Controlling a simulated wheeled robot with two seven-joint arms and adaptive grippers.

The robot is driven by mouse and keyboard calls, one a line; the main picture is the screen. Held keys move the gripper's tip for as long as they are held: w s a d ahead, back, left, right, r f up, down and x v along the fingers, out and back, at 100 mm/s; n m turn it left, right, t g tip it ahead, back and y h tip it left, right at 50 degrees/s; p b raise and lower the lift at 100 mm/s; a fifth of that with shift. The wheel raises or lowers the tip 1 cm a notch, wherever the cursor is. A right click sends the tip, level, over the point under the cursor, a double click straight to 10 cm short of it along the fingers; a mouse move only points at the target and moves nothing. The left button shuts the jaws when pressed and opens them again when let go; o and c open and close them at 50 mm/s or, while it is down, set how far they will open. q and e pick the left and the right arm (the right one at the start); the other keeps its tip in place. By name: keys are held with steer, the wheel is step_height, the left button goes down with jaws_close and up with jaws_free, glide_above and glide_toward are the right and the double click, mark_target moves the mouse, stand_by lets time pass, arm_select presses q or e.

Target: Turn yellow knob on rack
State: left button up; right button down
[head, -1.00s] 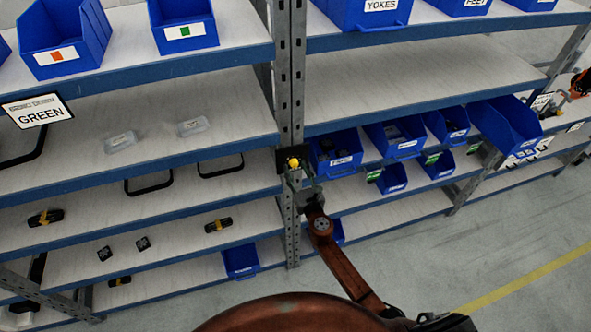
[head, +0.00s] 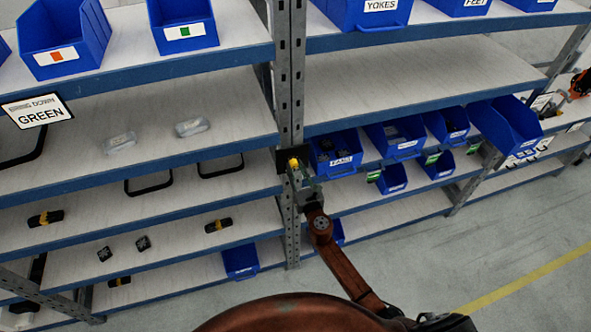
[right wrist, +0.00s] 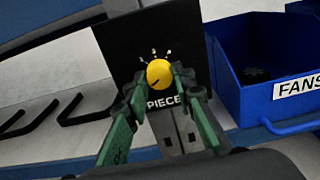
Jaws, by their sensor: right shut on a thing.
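The yellow knob (head: 293,163) sits on a small black plate (head: 281,160) fixed to the rack's upright post. My right gripper (head: 297,176) reaches up to the knob from below. In the right wrist view its green fingers (right wrist: 159,84) are closed in on the knob's two sides. My left gripper is not in view.
A blue bin labelled FANS (right wrist: 270,65) stands close right of the plate. Several blue bins line the right shelves. A GREEN sign (head: 37,111) hangs at far left.

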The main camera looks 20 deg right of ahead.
steer(key=shift+m, duration=0.3)
steer(key=m+b, duration=0.1)
steer(key=m, duration=0.2)
steer(key=shift+m+b, duration=0.55)
steer(key=shift+m, duration=1.55)
steer(key=c, duration=1.6)
jaws_free()
